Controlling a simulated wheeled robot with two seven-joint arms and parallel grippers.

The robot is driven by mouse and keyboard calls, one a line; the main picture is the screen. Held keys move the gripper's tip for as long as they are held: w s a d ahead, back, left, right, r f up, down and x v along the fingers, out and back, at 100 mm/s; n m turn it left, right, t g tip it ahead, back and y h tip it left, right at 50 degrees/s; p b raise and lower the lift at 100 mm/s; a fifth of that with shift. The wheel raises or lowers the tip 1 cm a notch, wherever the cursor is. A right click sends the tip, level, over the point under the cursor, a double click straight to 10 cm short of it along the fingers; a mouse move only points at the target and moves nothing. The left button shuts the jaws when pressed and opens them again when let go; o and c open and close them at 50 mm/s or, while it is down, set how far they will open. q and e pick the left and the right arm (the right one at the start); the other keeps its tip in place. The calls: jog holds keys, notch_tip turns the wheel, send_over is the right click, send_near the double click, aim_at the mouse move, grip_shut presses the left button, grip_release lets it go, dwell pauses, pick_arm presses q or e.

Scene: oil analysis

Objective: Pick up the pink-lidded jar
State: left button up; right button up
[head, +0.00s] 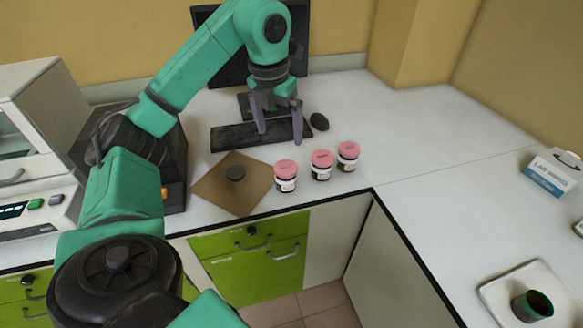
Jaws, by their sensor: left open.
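Three small jars with pink lids stand upright in a slanting row on the white counter. The left jar (286,176) is nearest the brown mat, the middle jar (321,165) is beside it, and the right jar (348,156) is farthest right. My left gripper (280,138) points down with its fingers apart and nothing between them. In the picture it is above and slightly left of the jars, in front of the keyboard and apart from the jars. My right gripper is not in view.
A keyboard (232,138), mouse (319,121) and monitor (318,30) are behind. A tray (492,293) with a green-rimmed cup (533,306) and a box (551,173) stand right. The counter between is clear.

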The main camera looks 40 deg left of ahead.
pick_arm(q)
jog(key=b, duration=0.4)
send_over(285, 167)
jog(key=s, duration=0.1)
jog(key=f, duration=0.7)
jog(key=shift+s+d+f, duration=0.15)
jog(key=shift+s+f, duration=0.05)
jog(key=f, duration=0.2)
jog(key=w+f+p, duration=0.1)
jog(key=f, duration=0.2)
jog(key=shift+w+f, duration=0.1)
jog(key=shift+f, duration=0.25)
jog(key=shift+w+f, duration=0.2)
jog(key=shift+f, duration=0.2)
jog(key=c, duration=1.5)
